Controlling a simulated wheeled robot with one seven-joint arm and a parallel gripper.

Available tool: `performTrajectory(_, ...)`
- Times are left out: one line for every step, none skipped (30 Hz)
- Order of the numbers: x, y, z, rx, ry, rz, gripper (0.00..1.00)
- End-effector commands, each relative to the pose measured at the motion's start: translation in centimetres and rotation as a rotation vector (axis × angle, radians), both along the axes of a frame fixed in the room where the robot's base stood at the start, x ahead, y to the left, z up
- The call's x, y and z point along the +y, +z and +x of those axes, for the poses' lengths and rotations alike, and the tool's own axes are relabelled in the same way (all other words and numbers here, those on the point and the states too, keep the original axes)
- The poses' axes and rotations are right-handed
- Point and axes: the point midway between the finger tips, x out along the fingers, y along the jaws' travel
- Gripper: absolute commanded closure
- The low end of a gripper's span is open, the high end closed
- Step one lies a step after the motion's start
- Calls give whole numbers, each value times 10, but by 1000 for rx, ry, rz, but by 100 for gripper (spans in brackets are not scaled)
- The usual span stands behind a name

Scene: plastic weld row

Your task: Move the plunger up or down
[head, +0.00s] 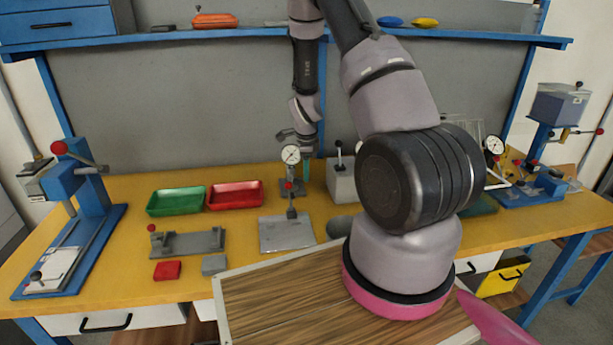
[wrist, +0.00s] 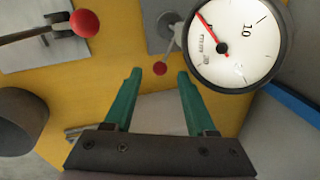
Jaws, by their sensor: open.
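A round white dial gauge (head: 290,154) stands near the middle of the table, and it fills the upper right of the wrist view (wrist: 236,42). A thin grey rod ends in a small red ball (wrist: 160,68) beside the dial. It looks like the plunger, though I cannot tell for sure. My gripper (wrist: 160,76) is open and empty, with its two teal fingers apart. In the wrist view the small red ball appears between the fingertips, and I see no contact. In the head view my gripper (head: 306,171) is just right of the gauge, partly hidden.
A lever with a larger red ball (wrist: 83,23) is close by at upper left. A grey box with a black-knobbed lever (head: 341,180) stands right of the gauge. Green (head: 176,201) and red (head: 235,195) trays lie left. A blue press (head: 88,190) stands far left.

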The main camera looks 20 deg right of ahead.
Motion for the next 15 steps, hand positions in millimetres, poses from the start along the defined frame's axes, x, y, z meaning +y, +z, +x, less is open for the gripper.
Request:
performTrajectory(-1,-8,1,1,0,0,44)
performTrajectory(-1,-12,2,1,1,-1,44)
performTrajectory(-1,-16,3,1,1,-1,44)
performTrajectory(-2,-19,3,1,0,-1,44)
performTrajectory(-2,-21,4,0,0,0,44)
performTrajectory(-2,-23,4,0,0,0,44)
performTrajectory(-2,-24,5,0,0,0,44)
performTrajectory(-2,-25,5,0,0,0,44)
performTrajectory(-2,-26,5,0,0,0,44)
performTrajectory(-2,-27,5,0,0,0,44)
performTrajectory(-2,-27,5,-1,0,1,44)
performTrajectory(-2,-27,5,-1,0,1,44)
performTrajectory(-2,-27,5,-1,1,0,44)
performTrajectory(-2,-26,5,-1,1,0,44)
performTrajectory(-2,-26,5,-1,1,-1,44)
